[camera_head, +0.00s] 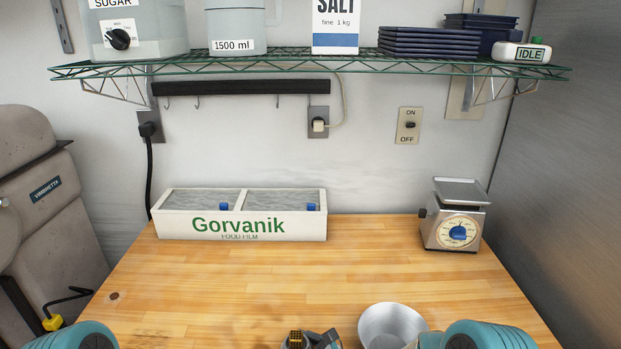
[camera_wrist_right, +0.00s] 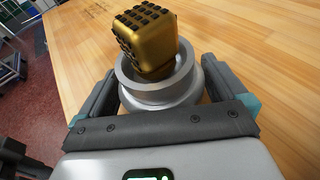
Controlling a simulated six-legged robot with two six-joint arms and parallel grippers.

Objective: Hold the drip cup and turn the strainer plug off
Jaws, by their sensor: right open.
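In the right wrist view, a gold block-shaped plug with black studs (camera_wrist_right: 148,35) sits tilted in a round silver metal collar (camera_wrist_right: 160,92). My right gripper (camera_wrist_right: 162,84) is open, with one finger on each side of the collar and visible room beside it. In the head view only the top of the gold plug (camera_head: 295,340) shows at the bottom edge. A pale metal cup (camera_head: 391,325) stands to its right, its lower part cut off or hidden. I cannot tell whether this is the drip cup.
A white Gorvanik film box (camera_head: 243,229) stands at the back left of the wooden table (camera_head: 200,290). A scale (camera_head: 455,215) stands at the back right. A green wire shelf (camera_head: 300,66) hangs above. The table's middle is clear.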

